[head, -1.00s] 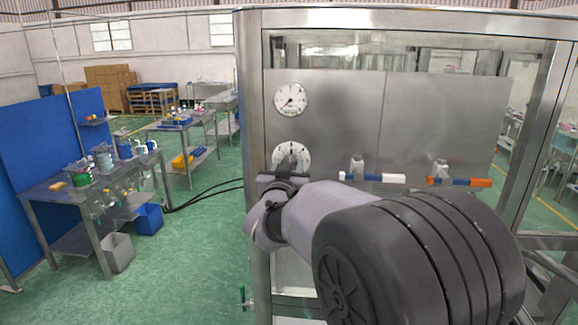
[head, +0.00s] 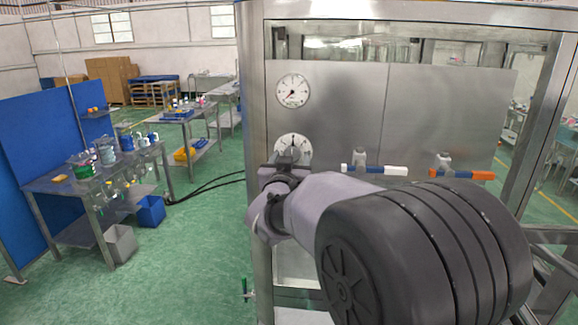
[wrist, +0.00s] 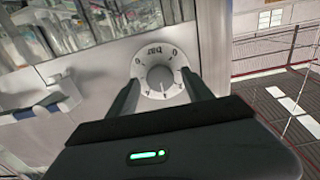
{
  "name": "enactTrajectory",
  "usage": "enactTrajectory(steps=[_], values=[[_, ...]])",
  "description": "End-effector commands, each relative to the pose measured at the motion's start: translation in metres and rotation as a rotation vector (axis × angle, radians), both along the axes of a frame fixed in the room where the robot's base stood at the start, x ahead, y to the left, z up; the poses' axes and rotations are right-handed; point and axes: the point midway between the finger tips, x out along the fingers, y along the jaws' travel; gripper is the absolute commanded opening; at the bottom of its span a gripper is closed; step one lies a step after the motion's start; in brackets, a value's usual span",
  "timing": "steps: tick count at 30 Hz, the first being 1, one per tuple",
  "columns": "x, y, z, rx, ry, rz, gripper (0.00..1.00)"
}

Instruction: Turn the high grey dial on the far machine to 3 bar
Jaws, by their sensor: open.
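The grey dial (wrist: 158,80) shows in the wrist view as a round knob on a white numbered plate marked "bar". In the head view the dial plate (head: 293,142) is on the steel panel below a gauge, and my arm partly covers it. My gripper (wrist: 158,88) is open, with one finger on each side of the knob. I cannot tell whether the fingers touch it. The exact setting of the knob is too small to read. The gauge (head: 293,91) above has a white face and a needle pointing lower left.
A valve with a white and blue handle (head: 375,169) and one with an orange and blue handle (head: 462,174) are on the panel to the right. The steel frame post (head: 256,160) stands close at the left. Workbenches (head: 95,175) stand farther left across the green floor.

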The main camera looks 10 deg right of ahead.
Motion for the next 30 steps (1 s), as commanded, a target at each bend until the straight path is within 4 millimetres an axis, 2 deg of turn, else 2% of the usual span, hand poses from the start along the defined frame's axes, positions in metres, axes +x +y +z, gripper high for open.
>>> enactTrajectory(steps=[4, 12, 16, 21, 30], values=[[-0.027, 0.009, -0.002, 0.000, -0.001, 0.003, 0.59], [-0.113, 0.038, -0.001, 0.000, -0.002, 0.005, 0.59], [-0.143, 0.047, -0.001, 0.001, 0.000, 0.004, 0.59], [-0.161, 0.052, 0.000, 0.000, -0.001, 0.001, 0.59], [-0.163, 0.053, -0.001, 0.001, 0.001, 0.001, 0.59]])
